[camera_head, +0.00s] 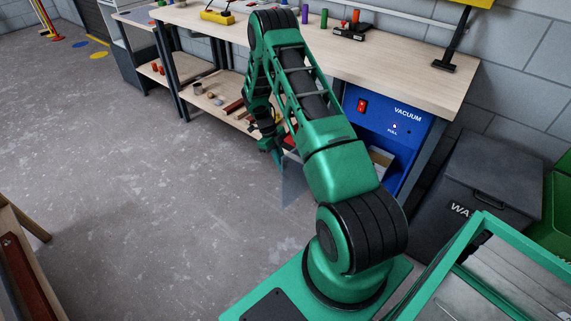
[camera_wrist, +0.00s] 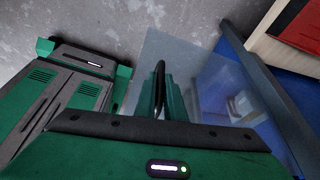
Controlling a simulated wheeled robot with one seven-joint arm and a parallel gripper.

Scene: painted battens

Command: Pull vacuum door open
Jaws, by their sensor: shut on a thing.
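The blue vacuum cabinet (camera_head: 412,135) sits under the right end of the workbench, marked VACUUM and PULL. Its translucent door (camera_head: 294,182) stands swung out from the front, partly hidden behind my arm. In the wrist view the door (camera_wrist: 190,55) is a clear panel reaching from the cabinet's blue edge. My gripper (camera_head: 270,146) is at the door's outer part. In the wrist view my gripper (camera_wrist: 160,100) is shut on the dark door handle (camera_wrist: 159,78). A pale object (camera_wrist: 240,104) shows inside the cabinet.
The wooden workbench (camera_head: 400,50) carries tools and coloured cylinders, with a lower shelf (camera_head: 222,98) of loose parts. A dark waste bin (camera_head: 480,185) stands right of the cabinet. A green-framed rack (camera_head: 470,250) is near front right.

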